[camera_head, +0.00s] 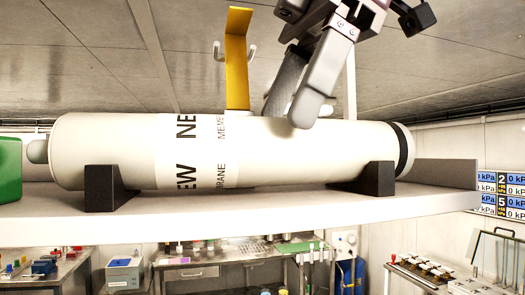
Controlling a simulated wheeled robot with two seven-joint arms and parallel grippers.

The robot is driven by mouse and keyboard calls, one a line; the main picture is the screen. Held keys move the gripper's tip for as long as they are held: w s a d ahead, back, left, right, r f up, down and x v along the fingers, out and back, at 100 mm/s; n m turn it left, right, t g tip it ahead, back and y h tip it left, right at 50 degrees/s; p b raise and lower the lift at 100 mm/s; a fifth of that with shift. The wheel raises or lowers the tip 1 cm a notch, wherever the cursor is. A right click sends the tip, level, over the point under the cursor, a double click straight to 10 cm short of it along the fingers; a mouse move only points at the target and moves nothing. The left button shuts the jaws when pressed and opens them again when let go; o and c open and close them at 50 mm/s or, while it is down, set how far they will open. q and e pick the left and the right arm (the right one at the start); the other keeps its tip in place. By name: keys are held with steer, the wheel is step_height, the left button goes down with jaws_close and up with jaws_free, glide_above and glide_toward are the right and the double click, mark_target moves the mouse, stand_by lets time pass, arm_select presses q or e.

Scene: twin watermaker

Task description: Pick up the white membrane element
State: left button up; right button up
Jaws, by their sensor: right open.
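The white membrane element (300,155) is a long cylinder lying level across the shelf, with a label reading "NEW MEMBRANE" on its left half and a black band near its right end. It rests in two black cradle blocks, the left one (107,188) and the right one (375,179). My right gripper (290,112) comes in from the top and is open, its fingers pointing down at the upper side of the element, right of the label. The near finger overlaps the element's top edge in the picture; I cannot tell whether it touches. My left gripper is not in view.
The white shelf (260,218) has a raised back edge. A yellow bracket (237,60) with pale hooks stands behind the element. A green object (9,170) is at the left edge. Pressure displays (501,194) are at right. Benches with lab equipment stand below, beyond the shelf.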

mark_target(263, 127)
steer(key=a+f, duration=0.2)
steer(key=shift+s+a+f+p, duration=0.15)
steer(key=shift+a+f+p, duration=0.2)
steer(key=shift+a, duration=0.05)
steer(key=shift+a+f, duration=0.1)
steer(key=shift+f, duration=0.2)
steer(key=shift+d, duration=0.3)
steer(key=shift+c, duration=1)
steer(key=shift+a, duration=0.1)
steer(key=c, duration=0.7)
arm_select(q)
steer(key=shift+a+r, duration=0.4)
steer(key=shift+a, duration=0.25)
arm_select(e)
steer(key=shift+c, duration=0.6)
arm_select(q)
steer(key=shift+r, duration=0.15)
arm_select(e)
steer(key=shift+r, duration=0.2)
